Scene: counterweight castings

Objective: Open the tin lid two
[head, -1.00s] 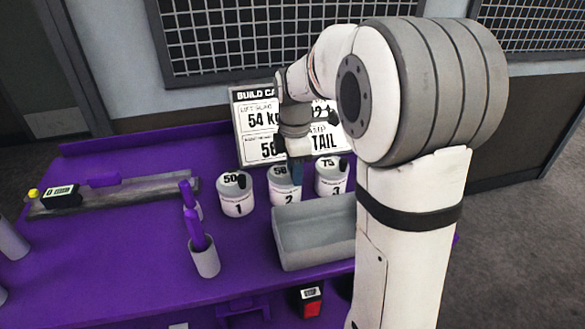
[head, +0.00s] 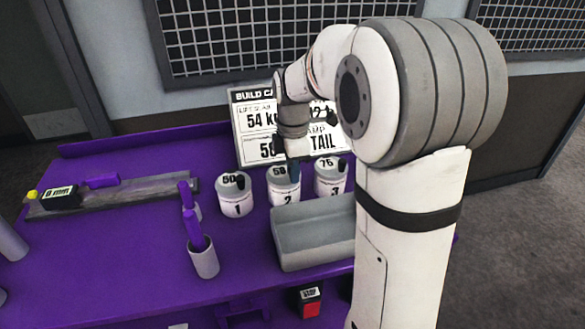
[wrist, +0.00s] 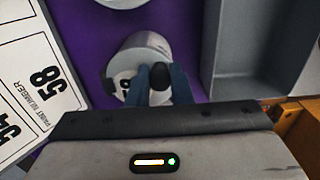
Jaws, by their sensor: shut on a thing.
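Tin two (head: 285,196) is a white can marked 2, with a grey lid (wrist: 142,55), in the middle of a row of three. My gripper (head: 293,172) is above its right side, pointing down. In the wrist view, the blue fingers of my gripper (wrist: 160,82) are closed around the black knob (wrist: 160,75) at the lid's edge. The lid looks seated on the tin; I cannot tell whether there is a gap. Tin one (head: 236,199) stands to the left and tin three (head: 330,180) to the right, both with lids and black knobs.
A grey tray (head: 310,262) sits in front of tins two and three. A sign board (head: 250,130) stands behind the tins. A cup (head: 204,262) with purple-handled tools is at the front left. The purple table (head: 130,250) is bare at the left front.

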